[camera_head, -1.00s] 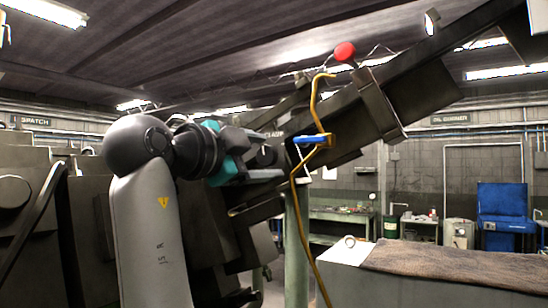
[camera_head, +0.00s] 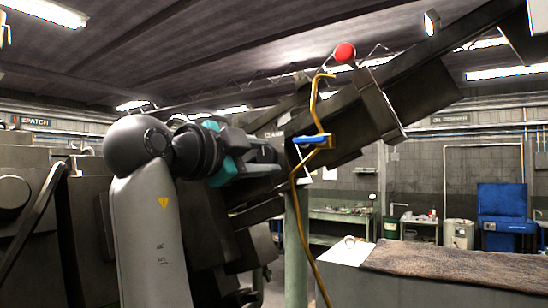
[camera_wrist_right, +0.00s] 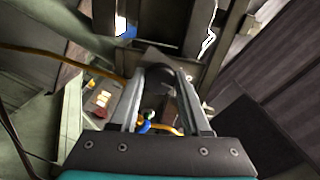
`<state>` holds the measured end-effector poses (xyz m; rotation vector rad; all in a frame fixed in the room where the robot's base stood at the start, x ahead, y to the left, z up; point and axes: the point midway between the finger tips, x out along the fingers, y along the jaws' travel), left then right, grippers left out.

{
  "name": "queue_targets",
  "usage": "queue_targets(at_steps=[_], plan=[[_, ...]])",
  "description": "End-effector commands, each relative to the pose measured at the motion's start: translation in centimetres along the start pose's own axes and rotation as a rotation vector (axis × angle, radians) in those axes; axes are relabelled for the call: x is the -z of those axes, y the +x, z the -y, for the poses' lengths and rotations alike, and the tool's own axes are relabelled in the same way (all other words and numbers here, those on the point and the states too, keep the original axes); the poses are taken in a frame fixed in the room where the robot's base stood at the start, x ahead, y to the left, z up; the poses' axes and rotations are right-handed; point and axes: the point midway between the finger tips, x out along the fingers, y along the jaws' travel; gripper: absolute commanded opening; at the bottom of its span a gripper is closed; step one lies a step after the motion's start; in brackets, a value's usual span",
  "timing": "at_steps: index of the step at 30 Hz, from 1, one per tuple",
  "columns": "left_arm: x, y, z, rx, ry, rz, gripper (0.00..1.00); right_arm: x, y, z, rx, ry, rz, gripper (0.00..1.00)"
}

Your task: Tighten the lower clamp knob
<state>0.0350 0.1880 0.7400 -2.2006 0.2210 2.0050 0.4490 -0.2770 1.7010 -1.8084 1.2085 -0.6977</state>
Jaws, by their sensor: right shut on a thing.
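My right gripper (camera_head: 272,157) reaches in from the left in the head view, at the lower left end of a dark slanted machine beam. In the right wrist view, its two fingers (camera_wrist_right: 160,82) are shut on a dark, rounded knob (camera_wrist_right: 159,75), with one finger on each side. The knob is mostly hidden by the fingers in the head view. Only part of a sign beginning "CLAM" shows behind the gripper there. My left gripper is in neither view.
A blue handle (camera_head: 312,139) and a bent yellow pipe (camera_head: 300,205) stand just right of the gripper. A red ball (camera_head: 344,53) tops a lever above. A grey block with a brown mat (camera_head: 455,268) is at the lower right.

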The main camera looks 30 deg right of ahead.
Motion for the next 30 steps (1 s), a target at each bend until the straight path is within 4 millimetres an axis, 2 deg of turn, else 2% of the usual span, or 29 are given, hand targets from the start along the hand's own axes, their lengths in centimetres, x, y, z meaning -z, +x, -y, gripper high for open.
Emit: queue_targets(at_steps=[5,12,19,25,30], plan=[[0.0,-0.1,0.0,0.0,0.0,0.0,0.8,0.0,0.0,0.0,0.0,-0.048,0.0,0.0],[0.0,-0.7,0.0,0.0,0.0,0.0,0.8,0.0,0.0,0.1,0.0,-0.283,0.0,0.0],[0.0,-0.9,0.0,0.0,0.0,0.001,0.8,0.0,0.0,0.0,0.0,-0.386,-0.001,0.0],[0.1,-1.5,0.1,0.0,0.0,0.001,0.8,0.1,0.0,0.1,-0.001,-0.587,0.0,0.0],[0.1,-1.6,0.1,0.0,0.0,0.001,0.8,0.0,0.0,0.0,-0.001,-0.671,0.0,0.0]])
